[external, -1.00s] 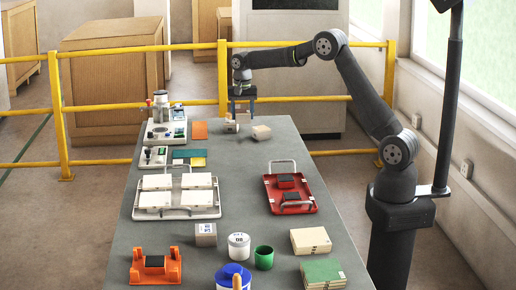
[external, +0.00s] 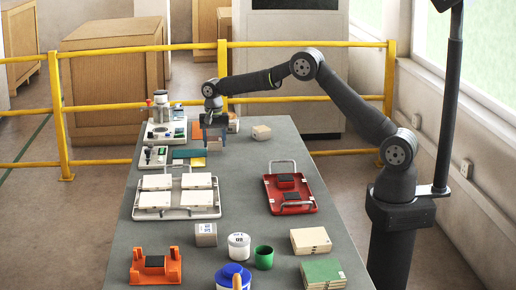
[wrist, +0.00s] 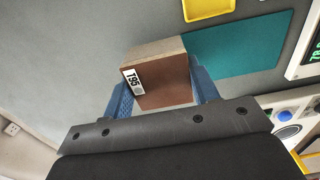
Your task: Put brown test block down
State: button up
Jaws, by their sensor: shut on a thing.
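The brown test block (wrist: 157,84) has a brown face, a paler top strip and a white label reading T95. It sits between the blue fingers of my gripper (wrist: 164,95) in the wrist view. In the external view my gripper (external: 214,138) is shut over the far left part of the table, near the teal tile (external: 187,154) and the yellow tile (external: 198,162). The block is mostly hidden there by the fingers. The teal tile (wrist: 240,48) lies right of the block in the wrist view. I cannot tell whether the block touches the table.
A light block (external: 261,132) stands right of my gripper. A white rack with pale tiles (external: 150,213) is nearer the camera, and a red tray (external: 306,208) is at right. Instruments (external: 154,157) stand left. The grey table (external: 240,170) between rack and red tray is clear.

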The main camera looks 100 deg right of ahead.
aim_at(214, 138)
jog(key=shift+f, duration=1)
jog(key=shift+f, duration=0.2)
jog(key=o, duration=1.2)
jog(key=shift+o, duration=0.2)
notch_tip(214, 138, up, 12)
jog(key=shift+r, duration=0.2)
